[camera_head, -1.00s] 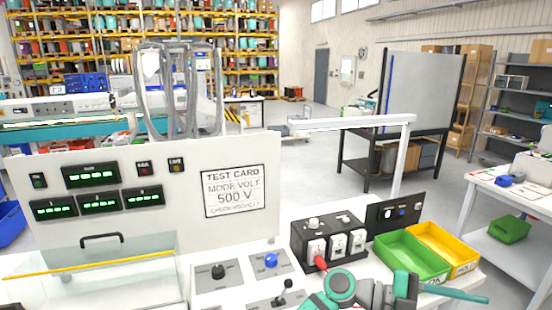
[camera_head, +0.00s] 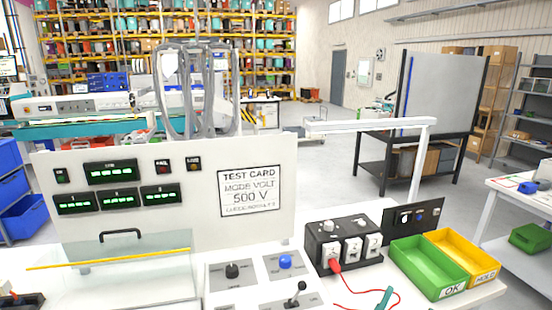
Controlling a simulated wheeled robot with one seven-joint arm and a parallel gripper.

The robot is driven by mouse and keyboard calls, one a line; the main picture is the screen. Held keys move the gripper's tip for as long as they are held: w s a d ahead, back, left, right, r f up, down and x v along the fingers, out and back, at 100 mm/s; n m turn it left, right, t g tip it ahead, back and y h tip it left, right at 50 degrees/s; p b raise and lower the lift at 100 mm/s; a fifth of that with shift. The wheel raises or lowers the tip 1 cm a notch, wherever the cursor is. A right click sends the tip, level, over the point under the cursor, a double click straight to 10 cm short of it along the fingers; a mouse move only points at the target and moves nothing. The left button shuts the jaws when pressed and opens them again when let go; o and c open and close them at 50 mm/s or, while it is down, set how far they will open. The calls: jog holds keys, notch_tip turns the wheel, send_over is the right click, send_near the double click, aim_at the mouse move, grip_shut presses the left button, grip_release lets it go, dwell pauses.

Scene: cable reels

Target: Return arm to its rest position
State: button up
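My gripper is not clearly in view. A small teal piece (camera_head: 384,299) shows at the bottom edge, right of centre; I cannot tell whether it is part of my arm or a loose item. The test bench has a white panel (camera_head: 270,152) with green displays and a card reading TEST CARD, MODE VOLT, 500 V. A red plug (camera_head: 335,266) sits at the left socket of a black socket box (camera_head: 322,233), and a red lead runs from it across the white top. A lever (camera_head: 295,295) and a blue button (camera_head: 285,262) are left of the box.
A green OK tray (camera_head: 411,252) and a yellow HOLD tray (camera_head: 484,266) stand at the right of the bench. A clear cover (camera_head: 120,265) is at the left. Open floor lies behind the bench.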

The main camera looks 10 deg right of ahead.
jog(key=s+a+f+n+t+y, duration=0.3)
jog(key=a+f+n+t+y, duration=0.7)
jog(key=a+f+n+y, duration=0.95)
jog(key=s+a+f+m+g+y, duration=0.2)
jog(key=s+a+f+g+y, duration=0.1)
jog(key=s, duration=0.6)
jog(key=s+a+f+m+g+y, duration=0.2)
jog(key=s+a+f+g+y, duration=0.2)
jog(key=s+a+f, duration=0.4)
jog(key=shift+s+a+f+g, duration=0.2)
jog(key=shift+s+a+g, duration=0.3)
jog(key=shift+g, duration=0.2)
jog(key=shift+y, duration=0.25)
